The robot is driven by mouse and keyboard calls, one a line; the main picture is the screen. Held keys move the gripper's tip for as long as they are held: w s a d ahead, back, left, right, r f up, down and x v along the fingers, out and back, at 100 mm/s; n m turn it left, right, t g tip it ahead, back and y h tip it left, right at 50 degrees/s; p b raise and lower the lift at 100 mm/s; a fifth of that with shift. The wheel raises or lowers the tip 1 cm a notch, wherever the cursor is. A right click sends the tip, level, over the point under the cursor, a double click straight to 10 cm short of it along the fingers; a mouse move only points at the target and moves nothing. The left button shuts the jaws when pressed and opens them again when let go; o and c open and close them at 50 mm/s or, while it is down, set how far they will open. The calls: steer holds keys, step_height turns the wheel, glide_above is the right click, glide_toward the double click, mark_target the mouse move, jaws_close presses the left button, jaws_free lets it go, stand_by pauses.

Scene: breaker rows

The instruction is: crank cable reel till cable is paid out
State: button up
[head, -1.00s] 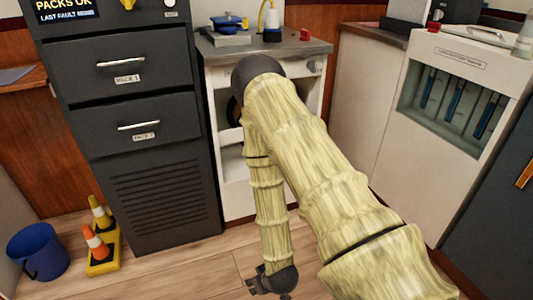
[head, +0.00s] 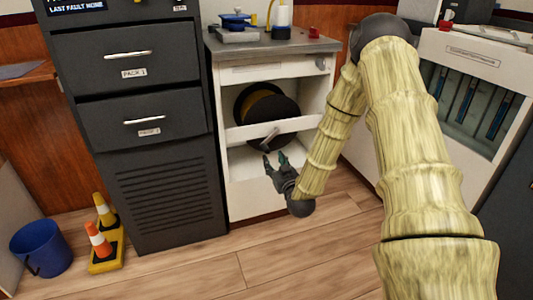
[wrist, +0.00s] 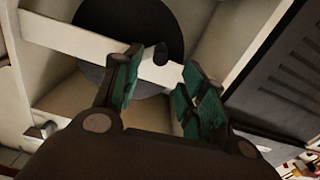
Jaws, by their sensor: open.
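The cable reel (head: 262,104) is a dark drum with a yellowish band, inside the open white cabinet (head: 241,190). A white crossbar runs in front of its lower part. A small grey crank handle (head: 270,139) sticks out at the bar in the head view. In the wrist view the reel's dark disc (wrist: 138,20) shows behind the bar, and a small dark knob (wrist: 160,52) shows beyond the fingertips. My gripper (head: 274,163) is open and empty, just below and in front of the handle, apart from it. It also shows in the wrist view (wrist: 160,72).
A dark drawer cabinet (head: 165,190) stands left of the reel cabinet. Traffic cones (head: 99,240) and a blue bucket (head: 41,248) are on the floor at left. A white unit with a glazed front (head: 470,100) stands at right. The middle floor is clear.

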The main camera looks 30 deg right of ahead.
mark_target(268, 152)
steer(key=b+x, duration=0.2)
steer(key=x, duration=0.6)
steer(key=shift+w+b, duration=0.15)
steer(key=shift+b, duration=0.25)
jaws_close()
